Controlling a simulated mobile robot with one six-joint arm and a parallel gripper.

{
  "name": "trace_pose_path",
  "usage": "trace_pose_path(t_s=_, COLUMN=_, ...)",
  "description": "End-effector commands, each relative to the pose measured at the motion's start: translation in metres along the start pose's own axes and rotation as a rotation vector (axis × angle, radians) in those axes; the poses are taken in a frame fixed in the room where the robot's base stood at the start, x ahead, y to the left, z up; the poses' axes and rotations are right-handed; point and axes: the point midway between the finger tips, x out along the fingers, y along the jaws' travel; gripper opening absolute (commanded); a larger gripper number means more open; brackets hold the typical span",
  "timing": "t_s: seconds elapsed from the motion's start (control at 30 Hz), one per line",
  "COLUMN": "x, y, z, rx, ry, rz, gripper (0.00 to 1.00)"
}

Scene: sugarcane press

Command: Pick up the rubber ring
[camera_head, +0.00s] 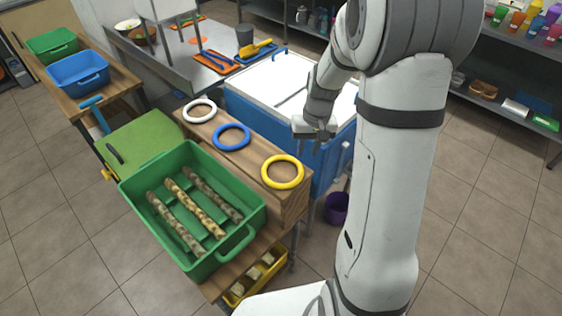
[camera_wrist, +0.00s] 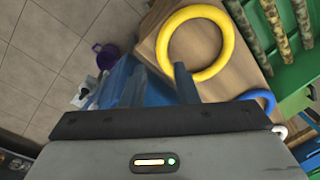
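Three rings lie flat in a row on a wooden bench: a white ring (camera_head: 200,101), a blue ring (camera_head: 232,126) and a yellow ring (camera_head: 302,172). My gripper (camera_head: 316,143) hangs above and behind the yellow ring, to its upper right in the head view, near the blue cooler. In the wrist view the yellow ring (camera_wrist: 226,60) lies beyond my gripper (camera_wrist: 159,80), partly overlapped by one finger. The blue ring (camera_wrist: 262,98) is mostly hidden by the gripper body there. The fingers look apart, with nothing held between them.
A green crate (camera_head: 130,187) with several cane pieces stands in front of the rings. A blue cooler (camera_head: 240,108) with a white lid stands behind the bench. A purple bucket (camera_head: 337,208) is on the floor. A metal table (camera_head: 180,68) holds utensils.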

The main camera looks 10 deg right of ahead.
Motion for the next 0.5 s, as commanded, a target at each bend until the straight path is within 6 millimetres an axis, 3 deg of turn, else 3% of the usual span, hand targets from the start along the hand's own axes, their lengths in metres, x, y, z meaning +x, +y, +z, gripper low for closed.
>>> trace_pose_path(t_s=0.5, x=0.06, y=-0.004, z=-0.003, rx=0.0, ry=-0.007, rz=-0.001, gripper=0.27)
